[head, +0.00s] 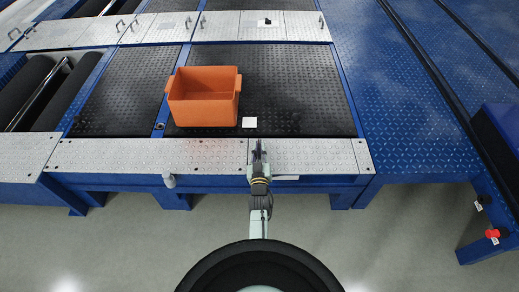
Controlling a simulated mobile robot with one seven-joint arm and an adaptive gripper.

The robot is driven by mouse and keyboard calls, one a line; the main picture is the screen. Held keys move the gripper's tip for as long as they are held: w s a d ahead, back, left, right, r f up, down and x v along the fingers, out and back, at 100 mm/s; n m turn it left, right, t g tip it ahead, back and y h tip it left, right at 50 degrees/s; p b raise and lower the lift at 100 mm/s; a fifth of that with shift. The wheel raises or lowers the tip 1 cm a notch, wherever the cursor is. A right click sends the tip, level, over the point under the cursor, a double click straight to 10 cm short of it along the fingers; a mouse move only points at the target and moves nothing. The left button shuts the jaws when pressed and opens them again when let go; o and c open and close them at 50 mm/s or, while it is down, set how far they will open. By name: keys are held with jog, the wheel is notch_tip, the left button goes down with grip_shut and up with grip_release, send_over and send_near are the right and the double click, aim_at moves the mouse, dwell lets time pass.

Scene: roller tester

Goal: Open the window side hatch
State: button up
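Several metal tread plates edge the blue roller tester. The near right plate (310,156) lies flat in the front row, beside the near left plate (150,156). My gripper (258,147) is at the front edge, over the joint between these two plates. It is seen nearly edge-on, so its finger opening and any contact cannot be made out. Far plates (240,26) with small handles (321,21) lie flat across the back. No window shows, so I cannot tell which plate is the window side hatch.
Rollers (45,85) lie in an open pit at left. Blue decking (430,110) spans the right. Grey floor (400,235) is clear in front.

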grip_shut()
dwell(0.4)
